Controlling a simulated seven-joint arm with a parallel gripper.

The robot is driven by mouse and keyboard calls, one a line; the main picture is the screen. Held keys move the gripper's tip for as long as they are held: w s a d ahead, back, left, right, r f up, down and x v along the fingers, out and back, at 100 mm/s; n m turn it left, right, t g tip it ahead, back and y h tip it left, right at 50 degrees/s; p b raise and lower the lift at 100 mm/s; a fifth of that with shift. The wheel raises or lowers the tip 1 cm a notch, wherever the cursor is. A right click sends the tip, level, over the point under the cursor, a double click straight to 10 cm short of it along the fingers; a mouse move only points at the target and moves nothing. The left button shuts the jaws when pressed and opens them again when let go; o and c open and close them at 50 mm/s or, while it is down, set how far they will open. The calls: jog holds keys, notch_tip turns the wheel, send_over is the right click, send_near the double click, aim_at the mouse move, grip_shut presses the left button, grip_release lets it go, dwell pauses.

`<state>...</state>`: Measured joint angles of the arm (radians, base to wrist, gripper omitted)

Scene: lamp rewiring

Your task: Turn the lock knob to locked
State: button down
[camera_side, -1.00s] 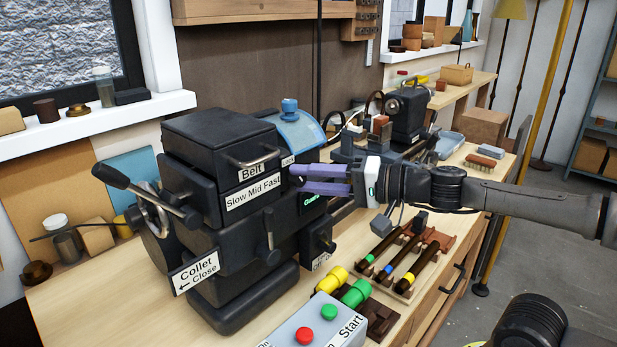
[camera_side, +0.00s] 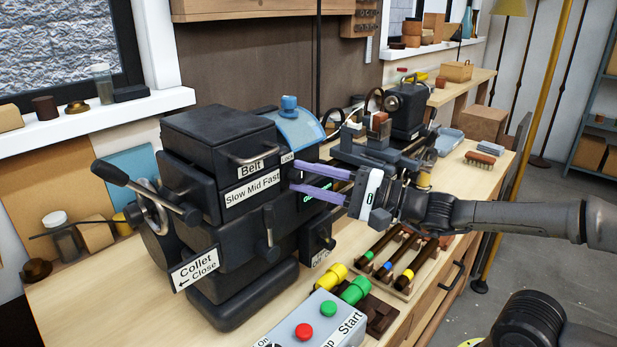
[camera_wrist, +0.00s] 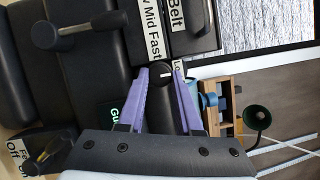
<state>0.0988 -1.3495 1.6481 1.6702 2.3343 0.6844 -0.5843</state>
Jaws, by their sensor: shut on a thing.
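The lock knob (camera_wrist: 166,75) is a small round black knob with a short white mark, seen between my fingertips in the wrist view. My gripper (camera_wrist: 161,71) has its two purple fingers on either side of it, shut on it. In the side view my gripper (camera_side: 292,175) reaches the headstock face just below the Lock label (camera_side: 287,159), and the knob cannot be made out there. The white mark lies roughly across the wrist picture. The Lock label (camera_wrist: 178,68) is partly hidden by a finger in the wrist view.
The black lathe headstock (camera_side: 215,190) has a Belt cover (camera_side: 215,135), a speed lever (camera_side: 268,228) and a collet lever (camera_side: 140,190). A blue guard (camera_side: 300,130) sits above my fingers. A red and green button box (camera_side: 315,320) and tool rack (camera_side: 405,265) stand in front.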

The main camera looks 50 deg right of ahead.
jog(key=shift+r, duration=0.1)
jog(key=c, duration=0.6)
grip_release()
jog(key=shift+s, duration=0.15)
jog(key=shift+v, duration=6.75)
